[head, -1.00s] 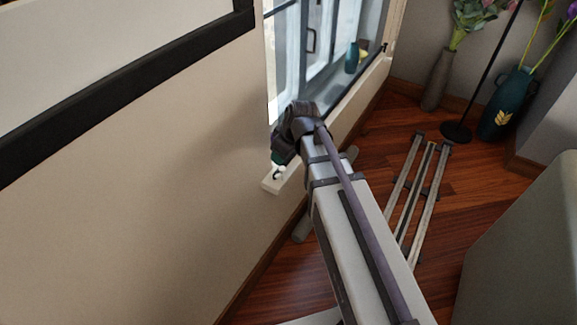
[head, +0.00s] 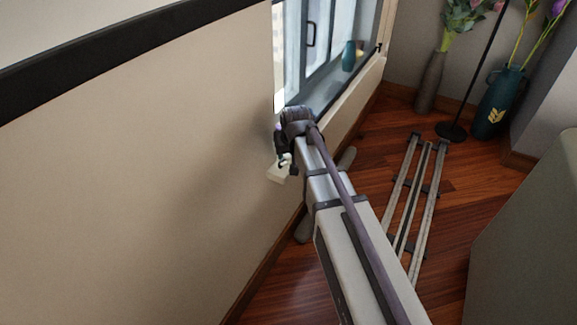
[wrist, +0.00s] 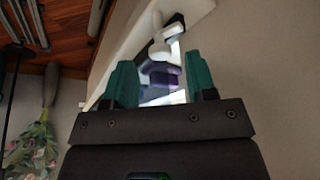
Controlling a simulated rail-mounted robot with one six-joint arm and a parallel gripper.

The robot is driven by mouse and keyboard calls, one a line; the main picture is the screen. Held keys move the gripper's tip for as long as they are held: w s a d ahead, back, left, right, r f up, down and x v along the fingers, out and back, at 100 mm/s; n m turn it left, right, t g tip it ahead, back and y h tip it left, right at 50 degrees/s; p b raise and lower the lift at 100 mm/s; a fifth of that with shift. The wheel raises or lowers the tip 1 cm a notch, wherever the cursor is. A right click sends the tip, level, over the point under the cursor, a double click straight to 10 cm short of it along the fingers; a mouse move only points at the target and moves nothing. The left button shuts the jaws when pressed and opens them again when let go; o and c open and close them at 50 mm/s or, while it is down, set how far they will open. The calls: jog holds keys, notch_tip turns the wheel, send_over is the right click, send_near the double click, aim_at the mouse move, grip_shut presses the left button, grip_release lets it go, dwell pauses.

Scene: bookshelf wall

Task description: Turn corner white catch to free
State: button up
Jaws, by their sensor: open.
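The white catch (wrist: 159,48) is a small lever on the end of the pale window sill. In the wrist view it lies just beyond and between the fingertips. In the head view a small white part (head: 286,160) shows beside my gripper, partly hidden by it. My gripper (wrist: 160,70) has two green fingers, spread apart, one on each side of a purple part (wrist: 160,76) that lies nearer than the white catch. I cannot tell whether either finger touches these parts. In the head view my gripper (head: 284,152) is at the sill's near end, its fingers mostly hidden.
The pale sill (head: 360,82) runs along the window (head: 318,40). A teal vase (head: 349,56) stands on it. The beige wall (head: 150,170) is close on the left. Floor rails (head: 415,200), a black lamp base (head: 451,131) and flower vases (head: 429,80) are to the right.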

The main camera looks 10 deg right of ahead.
jog(key=shift+b+x, duration=0.35)
jog(key=shift+x, duration=0.75)
jog(key=shift+r, duration=0.1)
jog(key=shift+c, duration=0.5)
jog(key=c, duration=0.8)
jog(key=n+y, duration=0.1)
jog(key=n, duration=0.3)
jog(key=shift+d+n+y, duration=0.15)
jog(key=shift+n+y, duration=0.25)
jog(key=o, duration=0.9)
